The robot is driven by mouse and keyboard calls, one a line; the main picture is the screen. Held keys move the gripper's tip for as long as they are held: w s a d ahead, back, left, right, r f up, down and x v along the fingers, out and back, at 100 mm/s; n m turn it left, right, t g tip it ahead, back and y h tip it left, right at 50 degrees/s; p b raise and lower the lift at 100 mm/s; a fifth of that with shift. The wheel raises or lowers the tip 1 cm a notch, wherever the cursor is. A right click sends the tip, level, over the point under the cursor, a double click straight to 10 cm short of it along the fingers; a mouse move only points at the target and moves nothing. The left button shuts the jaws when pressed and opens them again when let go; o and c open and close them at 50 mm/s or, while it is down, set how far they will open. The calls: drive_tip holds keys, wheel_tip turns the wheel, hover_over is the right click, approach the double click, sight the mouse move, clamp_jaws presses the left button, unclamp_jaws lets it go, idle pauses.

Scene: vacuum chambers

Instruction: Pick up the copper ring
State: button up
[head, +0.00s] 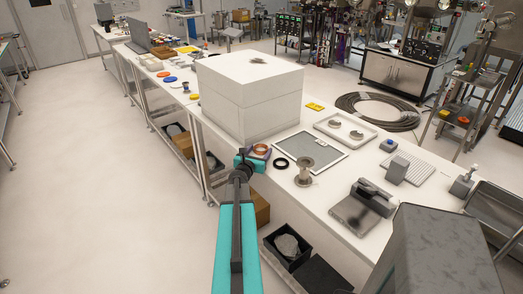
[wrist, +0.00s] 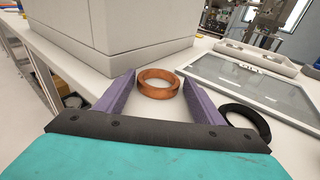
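The copper ring (wrist: 158,92) lies flat near the table's edge, in front of the large white box, in the wrist view. In the head view the copper ring (head: 261,148) is partly hidden by my gripper. My gripper (wrist: 157,76) has two purple fingers, spread apart and open. The ring shows between the fingertips, with a finger on its left and one on its right. I cannot tell whether either finger touches it. In the head view my gripper (head: 256,152) is at the table edge by the ring.
A black ring (wrist: 246,121) lies just right of my right finger. The large white box (head: 245,95) stands behind. A grey framed panel (head: 310,153) and a metal flanged spool (head: 304,172) are to the right. An open drop to lower shelves lies left of the table edge.

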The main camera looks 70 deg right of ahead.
drive_tip(key=c, duration=0.8)
drive_tip(key=shift+c, duration=0.2)
drive_tip(key=shift+r, duration=0.1)
wheel_tip(320, 180, up, 10)
idle(0.5)
